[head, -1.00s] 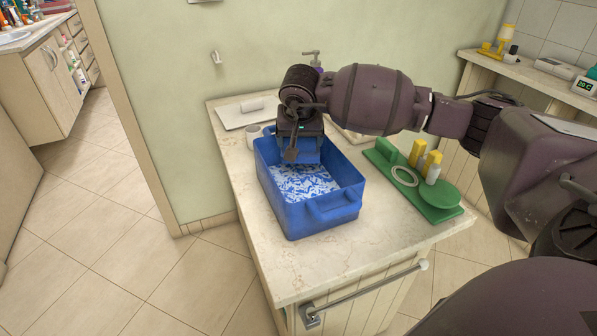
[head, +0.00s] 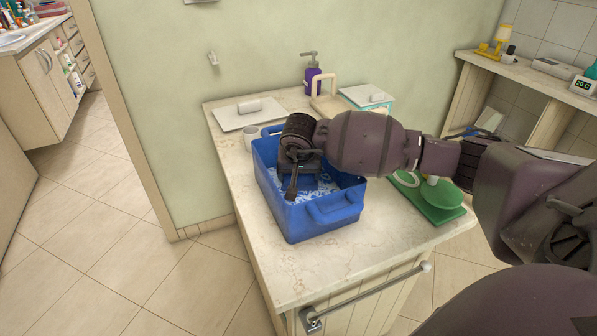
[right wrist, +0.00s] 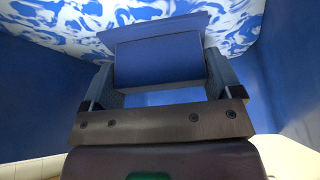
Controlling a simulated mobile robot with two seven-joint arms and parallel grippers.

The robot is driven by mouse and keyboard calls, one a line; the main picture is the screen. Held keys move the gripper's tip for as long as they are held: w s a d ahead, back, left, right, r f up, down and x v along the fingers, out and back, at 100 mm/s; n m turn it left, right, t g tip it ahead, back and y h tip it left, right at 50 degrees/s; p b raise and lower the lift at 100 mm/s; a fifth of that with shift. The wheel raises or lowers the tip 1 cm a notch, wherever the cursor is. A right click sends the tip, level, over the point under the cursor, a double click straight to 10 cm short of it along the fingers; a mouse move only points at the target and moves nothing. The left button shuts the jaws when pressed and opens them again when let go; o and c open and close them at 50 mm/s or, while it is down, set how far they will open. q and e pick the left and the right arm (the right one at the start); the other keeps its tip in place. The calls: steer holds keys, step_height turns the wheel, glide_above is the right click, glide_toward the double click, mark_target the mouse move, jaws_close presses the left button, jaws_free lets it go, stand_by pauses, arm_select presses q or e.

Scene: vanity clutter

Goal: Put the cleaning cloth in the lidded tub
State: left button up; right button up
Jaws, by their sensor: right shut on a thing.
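The blue tub (head: 336,207) stands open on the counter, with a blue-and-white patterned surface (head: 325,181) at its bottom. A white lid with a handle (head: 238,117) lies flat behind it. In the right wrist view, my right gripper (right wrist: 160,75) is shut on a plain blue, block-like folded thing, seemingly the cleaning cloth (right wrist: 160,60). The patterned bottom (right wrist: 60,20) lies beyond it; I cannot tell if they touch. My left gripper is not in view.
A green tray (head: 448,213) with a green disc and ring stands right of the tub, partly behind my arm. A purple pump bottle (head: 312,78), a turquoise container with white lid (head: 367,96) and a white cup (head: 251,134) stand behind. The counter front is clear.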

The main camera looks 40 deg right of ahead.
steer(key=shift+f, duration=0.1)
steer(key=o, duration=0.6)
steer(key=shift+o, duration=0.7)
steer(key=shift+r, duration=0.5)
steer(key=p+v, duration=0.2)
steer(key=v, duration=0.9)
steer(key=shift+s, duration=0.15)
steer(key=shift+a, duration=0.15)
